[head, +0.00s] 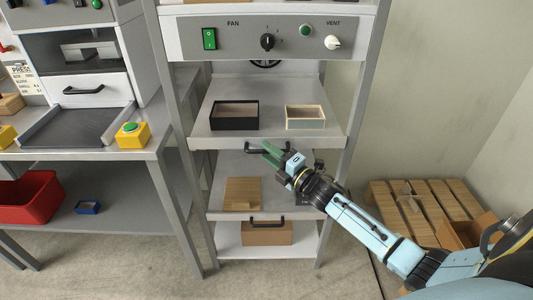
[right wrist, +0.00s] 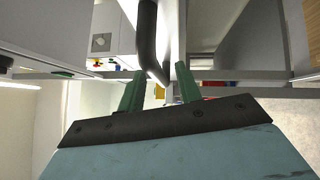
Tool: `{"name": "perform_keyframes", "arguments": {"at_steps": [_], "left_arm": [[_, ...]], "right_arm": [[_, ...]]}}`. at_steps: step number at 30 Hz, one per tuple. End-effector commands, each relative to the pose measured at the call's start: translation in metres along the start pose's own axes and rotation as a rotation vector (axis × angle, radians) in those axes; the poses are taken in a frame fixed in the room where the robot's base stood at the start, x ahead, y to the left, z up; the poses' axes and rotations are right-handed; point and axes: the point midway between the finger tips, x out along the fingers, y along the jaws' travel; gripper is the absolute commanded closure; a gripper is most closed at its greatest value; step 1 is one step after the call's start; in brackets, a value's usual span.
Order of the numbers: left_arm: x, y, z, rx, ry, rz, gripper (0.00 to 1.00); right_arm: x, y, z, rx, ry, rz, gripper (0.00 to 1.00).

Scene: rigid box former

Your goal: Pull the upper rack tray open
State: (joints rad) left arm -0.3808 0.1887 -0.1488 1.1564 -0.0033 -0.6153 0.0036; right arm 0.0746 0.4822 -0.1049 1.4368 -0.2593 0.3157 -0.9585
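The upper rack tray (head: 270,128) is a grey metal shelf with a dark bar handle (head: 252,149) on its front edge. A black open box (head: 234,115) and a cream open box (head: 305,117) stand on it. My right gripper (head: 267,150) is at this handle, its green fingers partly covering it in the head view. In the right wrist view the dark handle (right wrist: 148,40) reaches down between the two green fingertips (right wrist: 157,75). The fingers are apart, with small gaps seen beside the bar; firm contact does not show. My left gripper is not in view.
A lower tray with a tan board (head: 243,193) and its own handle (head: 267,219) sits below. A control panel (head: 270,38) is above. A wooden pallet (head: 400,205) lies at the right. A workbench with a yellow button box (head: 132,136) stands at the left.

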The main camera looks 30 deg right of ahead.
Motion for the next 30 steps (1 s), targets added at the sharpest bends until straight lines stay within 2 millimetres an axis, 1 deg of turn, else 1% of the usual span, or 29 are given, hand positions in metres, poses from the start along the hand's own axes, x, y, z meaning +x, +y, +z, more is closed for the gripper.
{"name": "perform_keyframes", "arguments": {"at_steps": [3, 6, 14, 17, 22, 23, 30], "left_arm": [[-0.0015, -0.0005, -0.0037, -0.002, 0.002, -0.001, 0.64], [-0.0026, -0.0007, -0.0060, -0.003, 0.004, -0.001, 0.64], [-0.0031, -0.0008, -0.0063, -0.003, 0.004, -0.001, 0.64], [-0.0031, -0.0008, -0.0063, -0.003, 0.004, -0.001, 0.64], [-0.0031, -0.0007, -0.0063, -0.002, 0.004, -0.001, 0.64], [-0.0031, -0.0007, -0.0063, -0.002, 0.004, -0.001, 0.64], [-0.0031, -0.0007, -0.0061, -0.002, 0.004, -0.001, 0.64]], "right_arm": [[0.0102, -0.0004, -0.0002, 0.001, 0.000, 0.000, 0.66], [0.0137, -0.0003, -0.0002, 0.001, 0.000, -0.001, 0.66], [0.0146, 0.0000, -0.0003, 0.001, 0.000, -0.001, 0.66], [0.0145, -0.0001, -0.0004, 0.001, 0.000, -0.001, 0.76], [0.0144, -0.0001, -0.0004, 0.001, 0.000, -0.001, 0.98], [0.0144, -0.0001, -0.0004, 0.001, 0.000, -0.001, 1.00], [0.0143, -0.0002, -0.0005, 0.001, 0.000, -0.001, 1.00]]}}
